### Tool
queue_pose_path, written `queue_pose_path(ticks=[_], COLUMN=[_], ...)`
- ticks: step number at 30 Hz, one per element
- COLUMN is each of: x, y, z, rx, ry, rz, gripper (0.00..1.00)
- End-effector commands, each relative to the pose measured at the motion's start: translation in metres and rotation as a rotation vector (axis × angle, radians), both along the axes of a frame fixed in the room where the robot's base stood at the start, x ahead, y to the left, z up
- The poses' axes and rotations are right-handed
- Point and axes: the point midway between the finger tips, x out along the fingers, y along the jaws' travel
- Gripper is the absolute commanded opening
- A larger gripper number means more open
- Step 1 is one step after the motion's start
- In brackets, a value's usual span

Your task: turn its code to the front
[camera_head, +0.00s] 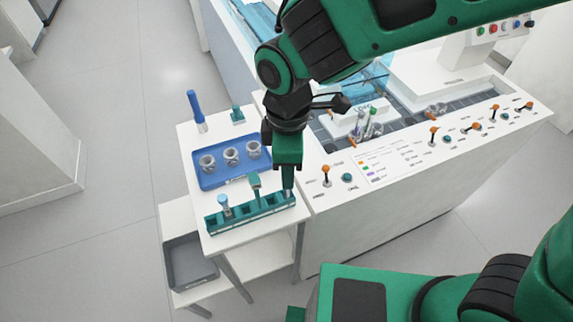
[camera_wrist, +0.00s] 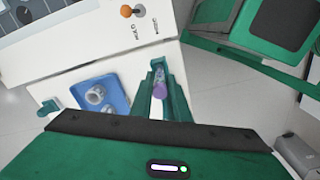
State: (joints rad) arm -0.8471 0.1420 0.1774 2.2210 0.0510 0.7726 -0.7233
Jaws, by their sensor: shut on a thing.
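My gripper (camera_head: 288,188) points down over the right end of the teal rack (camera_head: 237,221) on the small white table. In the wrist view my gripper (camera_wrist: 159,92) is shut on a tube with a purple cap (camera_wrist: 159,89). The tube looks upright between the fingers. In the head view the fingers hide most of it, and I cannot tell whether its lower end is in the rack. No code on it can be made out in either view. Another tube with a pale blue cap (camera_head: 224,202) stands near the rack's left end.
A teal post (camera_head: 256,184) rises by the rack's middle. Behind is a blue tray (camera_head: 209,180) with three grey round holders. A blue upright object (camera_head: 196,108) and small teal stand (camera_head: 237,115) are farther back. A white console (camera_head: 400,180) with orange-topped levers adjoins the right.

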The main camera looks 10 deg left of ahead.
Motion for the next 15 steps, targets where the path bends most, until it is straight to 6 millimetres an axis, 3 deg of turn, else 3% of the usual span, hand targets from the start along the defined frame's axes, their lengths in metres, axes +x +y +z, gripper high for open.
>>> queue_pose_path(ticks=[15], x=[0.000], y=[0.000], z=[-0.018], rx=[0.000], ry=[0.001], rz=[0.000], gripper=[0.02])
